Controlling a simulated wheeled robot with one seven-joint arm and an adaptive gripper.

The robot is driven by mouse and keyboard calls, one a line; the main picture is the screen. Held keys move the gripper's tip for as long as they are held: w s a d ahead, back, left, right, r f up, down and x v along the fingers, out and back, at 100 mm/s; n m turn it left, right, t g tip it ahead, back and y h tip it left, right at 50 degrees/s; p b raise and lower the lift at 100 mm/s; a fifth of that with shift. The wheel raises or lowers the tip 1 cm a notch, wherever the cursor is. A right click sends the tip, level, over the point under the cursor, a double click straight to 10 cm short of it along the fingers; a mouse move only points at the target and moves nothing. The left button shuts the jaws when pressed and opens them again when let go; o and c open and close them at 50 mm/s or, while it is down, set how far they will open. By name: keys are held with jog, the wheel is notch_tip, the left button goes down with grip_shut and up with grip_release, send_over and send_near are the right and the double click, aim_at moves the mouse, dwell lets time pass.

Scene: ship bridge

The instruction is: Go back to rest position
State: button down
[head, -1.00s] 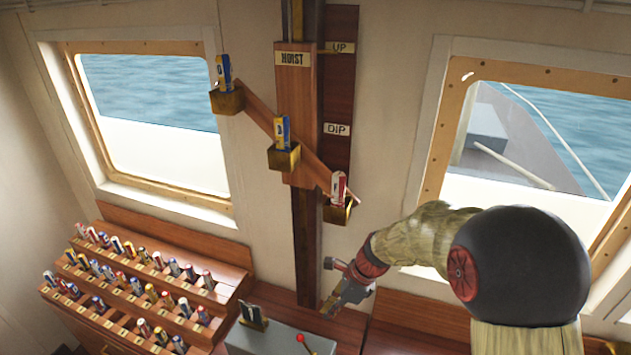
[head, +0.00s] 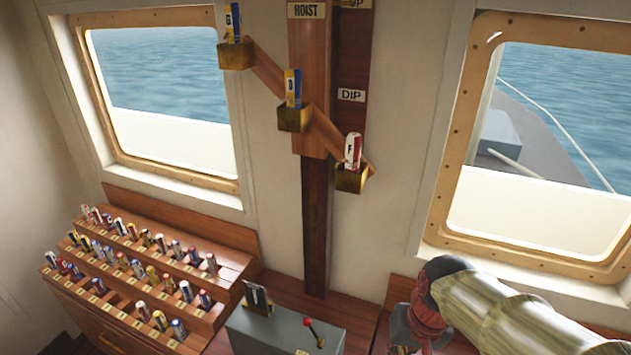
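My arm comes in at the lower right of the head view, with its red and dark wrist bent down over the wooden ledge. What shows of my gripper (head: 402,332) is a dark part at the bottom edge. Its fingers are not clearly visible, so I cannot tell whether it is open or holds anything. It is low and to the right of the hoist board (head: 308,85), apart from it. The slanted hoist bar carries three brass holders: the upper left (head: 236,56) and middle (head: 294,117) hold blue-and-yellow rolls, the lower right (head: 351,181) a red-and-white roll.
A stepped wooden rack (head: 225,262) with several rolls stands at the lower left. A grey box (head: 270,335) with a red-knobbed lever (head: 314,332) sits at bottom centre. Two framed windows flank the hoist; the right one (head: 440,205) is near my arm.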

jog(key=s+d+f+n+t+h+b, duration=0.1)
jog(key=s+d+f+t+b, duration=0.2)
jog(key=b, duration=0.9)
jog(key=shift+s+f+t+b, duration=0.35)
jog(key=shift+s+f+t, duration=0.35)
jog(key=shift+s, duration=0.6)
